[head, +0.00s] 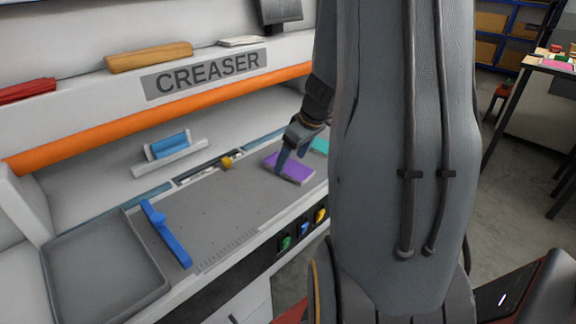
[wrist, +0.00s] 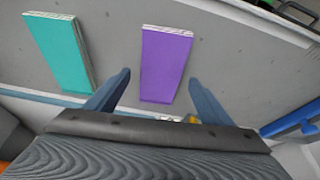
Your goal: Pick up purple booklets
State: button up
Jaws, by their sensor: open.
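A stack of purple booklets (head: 288,168) lies flat on the grey bed of the creaser. In the wrist view the purple booklets (wrist: 164,64) lie beyond and between my two fingers, with their white page edges at the top. My gripper (head: 282,166) is at the booklets in the head view. In the wrist view my gripper (wrist: 160,84) is open, one blue-grey finger on each side of the stack's near part. Nothing is held. Whether the fingers are down at booklet height is hard to tell.
Teal booklets (wrist: 60,50) lie left of the purple ones in the wrist view. A blue guide bar (head: 166,234) crosses the bed, with an empty grey tray (head: 104,268) beyond it. A yellow knob (head: 227,162) sits at the bed's back edge. The bed between is clear.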

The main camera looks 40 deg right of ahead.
jog(key=shift+x, duration=0.9)
jog(key=c, duration=1.2)
